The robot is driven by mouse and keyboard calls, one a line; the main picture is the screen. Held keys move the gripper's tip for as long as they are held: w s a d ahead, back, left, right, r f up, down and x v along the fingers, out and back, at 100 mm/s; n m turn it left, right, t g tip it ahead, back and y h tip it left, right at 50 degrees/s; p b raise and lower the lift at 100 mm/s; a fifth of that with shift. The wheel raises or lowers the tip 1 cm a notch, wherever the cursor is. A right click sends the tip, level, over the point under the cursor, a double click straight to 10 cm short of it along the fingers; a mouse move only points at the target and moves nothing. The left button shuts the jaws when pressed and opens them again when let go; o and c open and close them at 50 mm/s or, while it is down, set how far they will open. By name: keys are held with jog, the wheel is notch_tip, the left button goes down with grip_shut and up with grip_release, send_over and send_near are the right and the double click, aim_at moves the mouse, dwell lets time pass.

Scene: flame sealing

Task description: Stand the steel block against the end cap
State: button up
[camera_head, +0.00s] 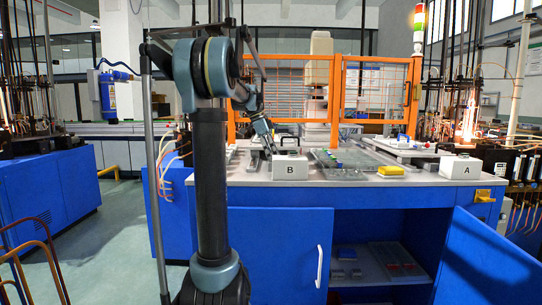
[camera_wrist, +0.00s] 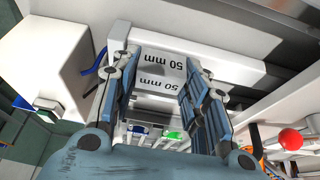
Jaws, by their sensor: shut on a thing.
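My gripper (camera_wrist: 162,58) is shut on the steel block (camera_wrist: 161,73), a pale grey block marked "50 mm" on two faces, in the wrist view. One finger is on each side of it. Behind the block runs a pale bar (camera_wrist: 236,70); I cannot tell whether it is the end cap or whether the block touches it. In the head view my gripper (camera_head: 268,147) is low over the bench, just behind the white box marked B (camera_head: 290,168). The block is too small or hidden to make out there.
A white box marked A (camera_head: 461,168) and a yellow item (camera_head: 390,171) stand on the bench (camera_head: 345,181) to the right. A grey tray (camera_head: 338,160) lies right of box B. The wrist view shows a red knob (camera_wrist: 291,138) at lower right. An orange fence (camera_head: 378,72) stands behind.

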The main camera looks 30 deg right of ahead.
jog(key=shift+f, duration=0.2)
dwell(0.6)
jog(key=o, duration=1.5)
jog(key=shift+c, duration=0.2)
jog(key=v, duration=1.2)
